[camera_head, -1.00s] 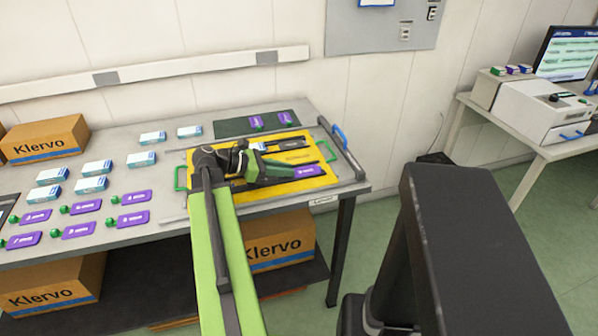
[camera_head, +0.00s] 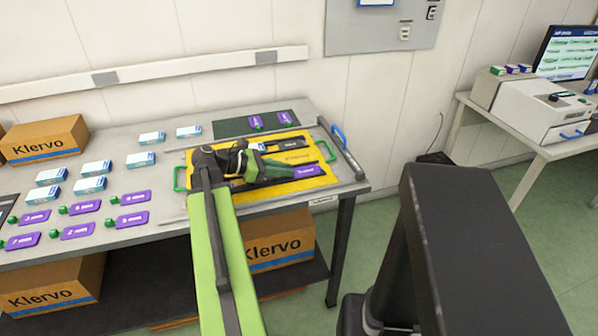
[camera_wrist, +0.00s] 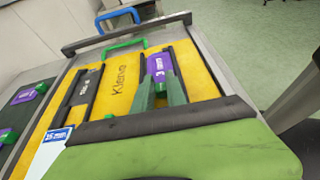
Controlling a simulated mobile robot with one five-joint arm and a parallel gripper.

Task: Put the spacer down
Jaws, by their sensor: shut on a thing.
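The purple labelled piece that I take to be the spacer (camera_wrist: 161,66) lies along the right dark slot of the yellow tray in the wrist view. It also shows in the head view (camera_head: 306,171). My gripper (camera_wrist: 160,92) is shut on its near end, and the green fingers hide that end. In the head view my gripper (camera_head: 288,177) reaches low over the yellow tray (camera_head: 322,184). The piece looks level and in or just above the slot; I cannot tell whether it touches the bottom.
A second dark slot (camera_wrist: 87,93) lies to the left. Green handles (camera_wrist: 124,46) stand at the tray's ends. A dark mat (camera_head: 228,127) behind holds two purple pieces. White-blue boxes (camera_head: 90,185) and several purple pieces (camera_head: 78,231) are on the left.

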